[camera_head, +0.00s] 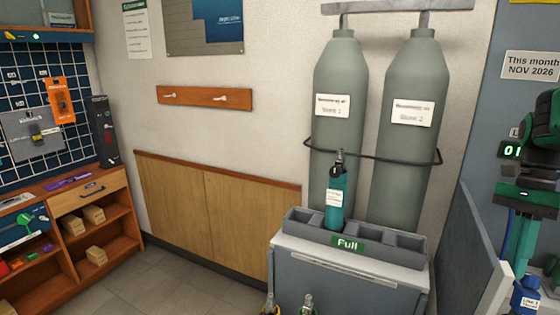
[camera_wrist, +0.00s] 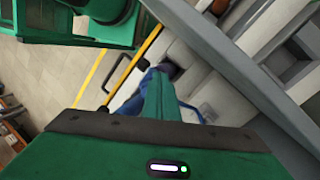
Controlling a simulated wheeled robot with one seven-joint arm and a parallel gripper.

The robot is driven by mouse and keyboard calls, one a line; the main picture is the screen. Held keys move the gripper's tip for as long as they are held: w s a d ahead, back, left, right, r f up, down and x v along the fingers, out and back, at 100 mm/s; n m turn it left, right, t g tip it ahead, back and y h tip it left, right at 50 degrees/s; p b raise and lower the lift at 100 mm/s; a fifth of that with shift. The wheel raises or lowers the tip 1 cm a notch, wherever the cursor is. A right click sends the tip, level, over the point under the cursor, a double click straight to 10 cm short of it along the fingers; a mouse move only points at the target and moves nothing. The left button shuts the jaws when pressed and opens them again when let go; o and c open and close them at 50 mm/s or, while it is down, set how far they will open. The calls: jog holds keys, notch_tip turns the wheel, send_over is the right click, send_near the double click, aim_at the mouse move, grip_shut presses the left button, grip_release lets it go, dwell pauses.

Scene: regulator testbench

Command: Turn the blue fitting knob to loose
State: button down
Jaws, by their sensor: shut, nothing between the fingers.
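The blue fitting knob (camera_head: 526,294) is at the lower right of the head view, with a white label on or by it. It is cut by the frame's edge. In the wrist view blue parts (camera_wrist: 131,106) show beside and behind my fingers, which hide most of them. My green gripper (camera_head: 514,272) points down, its fingertips close above or beside the blue part. Its fingers are shut together with nothing between them, as the wrist view (camera_wrist: 158,78) also shows. I cannot tell whether they touch the knob, nor read the knob's setting.
A grey panel (camera_head: 478,250) stands left of my gripper. A grey rack (camera_head: 290,240) marked "Full" holds a small teal cylinder (camera_head: 337,195). Two tall grey-green cylinders (camera_head: 338,75) stand behind it. Shelves (camera_head: 118,210) are at the left. The floor (camera_head: 165,280) between is clear.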

jog(key=shift+s+d, duration=0.2)
jog(key=shift+d, duration=0.3)
dwell(0.8)
jog(key=shift+s+r, duration=0.2)
jog(key=shift+s, duration=0.55)
dwell(0.5)
jog(key=shift+s+a, duration=0.1)
jog(key=shift+a, duration=0.15)
jog(key=shift+v, duration=3)
jog(key=w+m, duration=0.1)
jog(key=m, duration=0.1)
jog(key=w+m, duration=0.1)
jog(key=m, duration=0.1)
jog(key=w+m, duration=0.1)
jog(key=m, duration=0.1)
jog(key=shift+d, duration=0.1)
jog(key=shift+s+f, duration=0.15)
jog(key=shift+f, duration=0.1)
